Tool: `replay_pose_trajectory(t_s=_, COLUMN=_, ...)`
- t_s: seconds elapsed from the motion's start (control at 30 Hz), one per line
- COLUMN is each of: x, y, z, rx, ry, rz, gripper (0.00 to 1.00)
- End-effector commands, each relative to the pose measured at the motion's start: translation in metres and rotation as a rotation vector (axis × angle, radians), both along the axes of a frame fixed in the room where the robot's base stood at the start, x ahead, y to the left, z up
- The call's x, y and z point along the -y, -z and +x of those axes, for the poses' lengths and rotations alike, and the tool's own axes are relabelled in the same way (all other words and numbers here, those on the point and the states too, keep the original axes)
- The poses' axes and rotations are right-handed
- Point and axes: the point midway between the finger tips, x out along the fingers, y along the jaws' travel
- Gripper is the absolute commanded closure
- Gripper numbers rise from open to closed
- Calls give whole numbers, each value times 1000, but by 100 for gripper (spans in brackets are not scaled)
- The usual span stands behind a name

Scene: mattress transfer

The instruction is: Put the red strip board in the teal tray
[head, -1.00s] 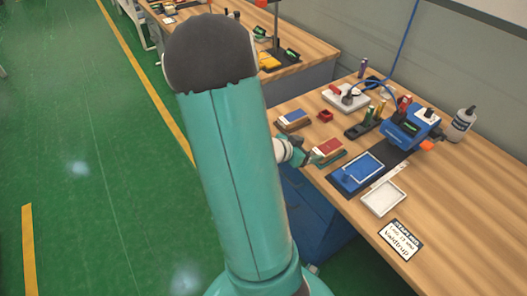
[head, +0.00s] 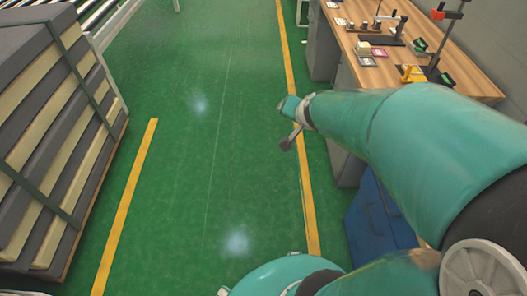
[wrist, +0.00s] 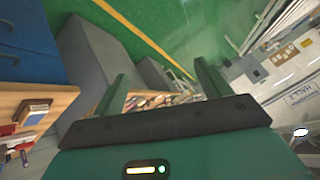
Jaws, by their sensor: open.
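My gripper (head: 289,122) is over the green aisle floor in the head view, away from the bench. In the wrist view its two fingers (wrist: 158,76) are spread apart, with nothing held between them. The red strip board and the teal tray are not in the head view now. In the wrist view, the wooden bench (wrist: 22,97) lies at the left edge with a small blue-topped block (wrist: 37,107) and small red items (wrist: 8,130). I cannot tell whether any of these is the red strip board, and the teal tray cannot be made out.
A strapped stack of grey and cream mattresses (head: 50,120) stands at the left. A blue cabinet (head: 375,225) is partly behind my arm. The green floor (head: 215,130) between yellow lines is clear.

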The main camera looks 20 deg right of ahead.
Motion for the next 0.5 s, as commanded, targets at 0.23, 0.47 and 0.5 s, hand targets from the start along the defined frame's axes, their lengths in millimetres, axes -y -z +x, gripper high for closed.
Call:
replay_pose_trajectory(t_s=0.23, x=-110, y=-47, z=-43, rx=-105, ry=-420, rz=-74, gripper=24)
replay_pose_trajectory(t_s=0.47, x=-154, y=-67, z=-110, rx=-262, ry=-655, rz=-235, gripper=24)
replay_pose_trajectory(t_s=0.5, x=-156, y=-68, z=-119, rx=-284, ry=-673, rz=-258, gripper=24)
